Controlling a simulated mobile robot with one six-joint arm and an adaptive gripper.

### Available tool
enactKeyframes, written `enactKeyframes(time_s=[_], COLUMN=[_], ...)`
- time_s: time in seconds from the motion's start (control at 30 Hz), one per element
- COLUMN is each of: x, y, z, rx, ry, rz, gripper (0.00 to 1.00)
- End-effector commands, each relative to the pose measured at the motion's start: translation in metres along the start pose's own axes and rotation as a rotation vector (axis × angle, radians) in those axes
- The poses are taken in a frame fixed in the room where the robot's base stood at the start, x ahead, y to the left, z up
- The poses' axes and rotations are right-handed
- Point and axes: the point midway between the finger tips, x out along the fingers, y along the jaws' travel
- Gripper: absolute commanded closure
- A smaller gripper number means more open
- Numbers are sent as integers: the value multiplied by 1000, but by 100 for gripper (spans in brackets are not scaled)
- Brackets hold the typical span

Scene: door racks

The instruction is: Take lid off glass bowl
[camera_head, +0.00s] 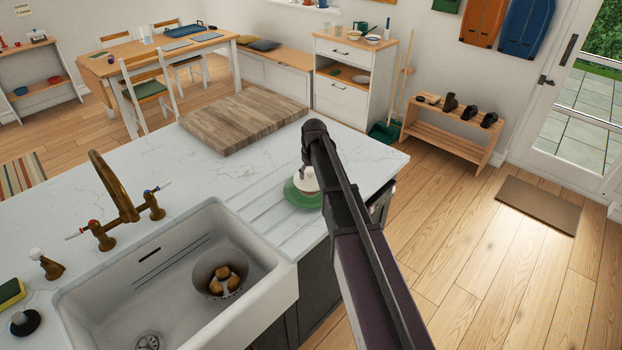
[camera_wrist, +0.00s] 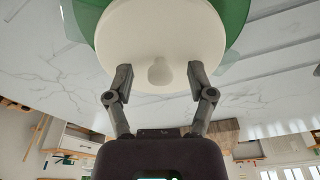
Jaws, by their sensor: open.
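A green glass bowl (camera_head: 303,197) stands on the white worktop near its right edge, with a cream-white lid (camera_head: 312,182) on it. The lid (camera_wrist: 160,30) fills the top of the wrist view, with the green glass (camera_wrist: 235,14) around it. A small round knob (camera_wrist: 158,72) stands out from the lid. My gripper (camera_wrist: 160,80) is open, one finger on each side of the knob in the picture, with clear gaps to it. In the head view my gripper (camera_head: 307,168) is right at the lid, and my arm hides part of lid and bowl.
A thick wooden board (camera_head: 243,118) lies behind the bowl on the worktop. The white sink (camera_head: 180,285) at the front left holds a colander (camera_head: 220,272) with brown pieces. A brass tap (camera_head: 115,190) rises behind the sink. Bare worktop surrounds the bowl's left side.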

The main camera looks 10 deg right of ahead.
Motion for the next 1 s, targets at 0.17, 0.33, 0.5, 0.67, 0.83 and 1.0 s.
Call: enactKeyframes(time_s=[0.17,0.33,0.5,0.67,0.83,1.0], x=[0,0,0,0,-2,-8], y=[0,0,0,0,0,-1], z=[0,0,0,0,0,-1], rx=[0,0,0,-1,-1,-1], ry=[0,0,0,0,0,0], rz=[0,0,0,0,0,0], gripper=[54,96,100,100,100,100])
